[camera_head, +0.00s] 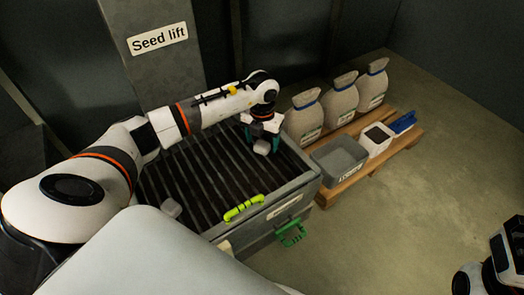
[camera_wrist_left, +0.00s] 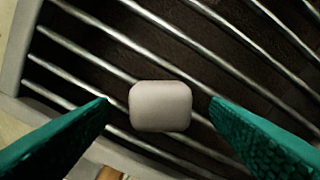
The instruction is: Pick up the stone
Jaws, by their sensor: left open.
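A pale, rounded, block-like stone (camera_head: 262,147) sits on the dark bar grate near its far right corner. In the left wrist view the stone (camera_wrist_left: 160,107) shows between the two green fingers, with a gap on each side. My left gripper (camera_head: 263,138) is open above and around the stone, pointing down at the grate. In the left wrist view the fingertips of the left gripper (camera_wrist_left: 160,99) do not touch the stone.
The grate (camera_head: 208,165) has a grey metal rim. A yellow-green handle (camera_head: 244,207) lies at its front, with a green handle (camera_head: 291,234) below. Several sacks, a grey bin (camera_head: 339,160), a white box (camera_head: 376,139) and a blue item (camera_head: 403,122) stand on a wooden pallet. The right floor is clear.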

